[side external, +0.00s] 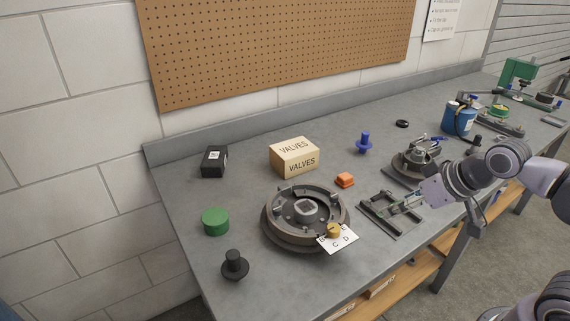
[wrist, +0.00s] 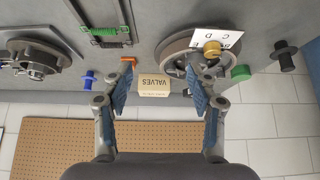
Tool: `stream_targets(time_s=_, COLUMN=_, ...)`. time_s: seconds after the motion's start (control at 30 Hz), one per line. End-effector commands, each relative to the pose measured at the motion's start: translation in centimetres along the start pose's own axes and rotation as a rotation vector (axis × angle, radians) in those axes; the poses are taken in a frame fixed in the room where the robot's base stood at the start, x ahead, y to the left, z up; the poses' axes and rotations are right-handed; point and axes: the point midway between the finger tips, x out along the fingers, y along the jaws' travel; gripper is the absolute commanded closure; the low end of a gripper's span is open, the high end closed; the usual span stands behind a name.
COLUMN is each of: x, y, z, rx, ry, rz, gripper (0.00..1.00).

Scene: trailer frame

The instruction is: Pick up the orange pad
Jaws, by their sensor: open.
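The orange pad (side external: 345,180) is a small block lying on the grey workbench, just right of the VALVES box and behind the round fixture. In the wrist view the orange pad (wrist: 127,58) shows beyond the tip of the left finger, small and partly covered by it. My gripper (side external: 412,199) is above the bench to the right of the pad, over the dark metal frame, apart from the pad. In the wrist view my gripper (wrist: 159,84) has its two blue-padded fingers spread wide with nothing held between them.
The VALVES box (side external: 294,156), round fixture (side external: 270,231) with a lettered card (side external: 340,241), dark frame (side external: 373,217) and blue knob (side external: 364,143) surround the pad. A green cylinder (side external: 215,221) and black box (side external: 214,162) stand left. The pegboard wall (side external: 280,50) rises behind.

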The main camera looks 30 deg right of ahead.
Motion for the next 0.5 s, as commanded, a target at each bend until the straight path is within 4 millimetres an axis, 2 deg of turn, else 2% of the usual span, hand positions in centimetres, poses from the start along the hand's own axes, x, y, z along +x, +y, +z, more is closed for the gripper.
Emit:
stream_targets(time_s=0.17, x=0.0, y=0.0, z=-0.3, rx=0.012, ry=-0.006, rz=0.002, gripper=0.42)
stream_targets(time_s=0.27, x=-0.1, y=0.2, z=-1.4, rx=0.057, ry=-0.027, rz=0.013, gripper=0.42)
stream_targets(time_s=0.5, x=0.5, y=1.2, z=-6.5, rx=0.291, ry=-0.125, rz=0.087, gripper=0.42)
